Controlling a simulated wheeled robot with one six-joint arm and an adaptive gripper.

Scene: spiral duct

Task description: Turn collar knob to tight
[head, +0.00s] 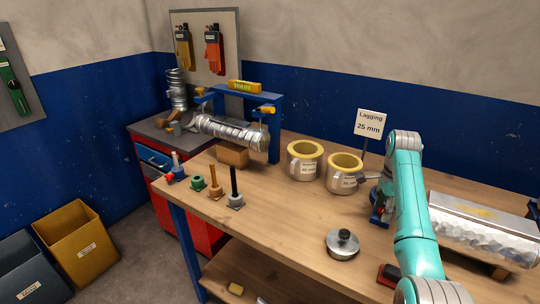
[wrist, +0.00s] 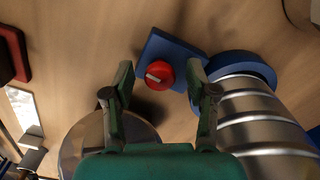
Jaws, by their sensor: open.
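The red collar knob (wrist: 160,74) sits on a blue block (wrist: 178,48) in the wrist view. A pale bar on its face slants slightly; I cannot read any tight mark. A blue collar ring (wrist: 243,66) lies to its right, around the end of a silver ribbed spiral duct (wrist: 262,118). My gripper (wrist: 160,68) is open, with one green finger on each side of the knob in the picture. I cannot tell how high the fingertips are above it. In the head view my teal arm hides most of the knob's area, and I cannot make out the knob there.
Two silver pots with yellow rims (head: 305,160) stand mid-bench near a "Lagging 25 mm" sign (head: 369,124). A round lid (head: 343,244) lies nearer. A silver quilted roll (head: 484,232) lies at right. A blue frame with another duct (head: 232,130) stands at back left.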

